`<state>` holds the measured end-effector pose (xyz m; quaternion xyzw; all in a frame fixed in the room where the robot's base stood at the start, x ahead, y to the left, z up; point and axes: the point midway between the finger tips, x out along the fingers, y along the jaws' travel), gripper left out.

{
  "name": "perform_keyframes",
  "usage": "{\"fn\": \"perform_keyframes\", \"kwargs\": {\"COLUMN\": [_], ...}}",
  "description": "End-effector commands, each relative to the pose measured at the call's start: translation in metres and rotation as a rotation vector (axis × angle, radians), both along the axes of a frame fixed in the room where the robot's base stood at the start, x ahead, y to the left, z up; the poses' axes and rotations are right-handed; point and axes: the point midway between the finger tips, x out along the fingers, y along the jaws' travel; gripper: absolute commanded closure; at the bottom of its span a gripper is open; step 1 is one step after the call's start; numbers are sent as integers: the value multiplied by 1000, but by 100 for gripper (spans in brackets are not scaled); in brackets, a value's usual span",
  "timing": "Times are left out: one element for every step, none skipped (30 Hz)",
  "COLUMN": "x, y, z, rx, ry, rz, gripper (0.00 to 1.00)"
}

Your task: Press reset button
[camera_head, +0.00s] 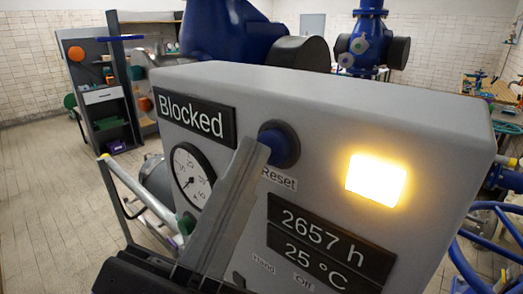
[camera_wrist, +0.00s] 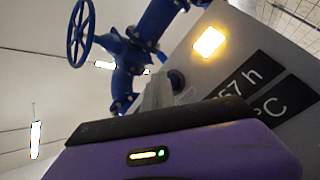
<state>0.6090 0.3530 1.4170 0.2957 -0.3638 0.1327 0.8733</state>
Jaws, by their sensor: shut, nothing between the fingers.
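The reset button (camera_head: 283,143) is a round blue button in a dark ring on the front of a grey control box, above the "Reset" label. My gripper (camera_head: 255,150) is shut and empty. Its long grey fingers reach up from below, and their tips overlap the button's left side in the head view. In the wrist view the button (camera_wrist: 177,79) is a dark round shape close beside the fingertips (camera_wrist: 158,80). I cannot tell whether the tips touch it or how far it is pushed in.
The grey box (camera_head: 340,110) also bears a "Blocked" sign (camera_head: 195,115), a round gauge (camera_head: 190,175), a glowing yellow lamp (camera_head: 376,180) and a "2657 h" display (camera_head: 315,230). Blue pipework (camera_head: 225,30) stands behind it. A shelf unit (camera_head: 100,95) stands at the back left, with open tiled floor before it.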

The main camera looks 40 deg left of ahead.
Motion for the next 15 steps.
{"fn": "perform_keyframes", "kwargs": {"x": [2,3,4,6,7,8,8,8,8,8,8,8,8,8,8], "y": [-1,-1,-1,-1,-1,-1,-1,-1,-1,-1,-1,-1,-1,-1,-1], "z": [0,0,0,0,0,0,0,0,0,0,0,0,0,0,0], "rx": [0,0,0,0,0,1,1,1,1,1,1,1,1,1,1], "ry": [1,1,1,1,1,1,1,1,1,1,1,1,1,1,1], "rz": [-1,-1,-1,-1,-1,-1,-1,-1,-1,-1,-1,-1,-1,-1,-1], "gripper": [100,100,100,100,100,100,100,100,100,100,100,100,100,100,100]}}
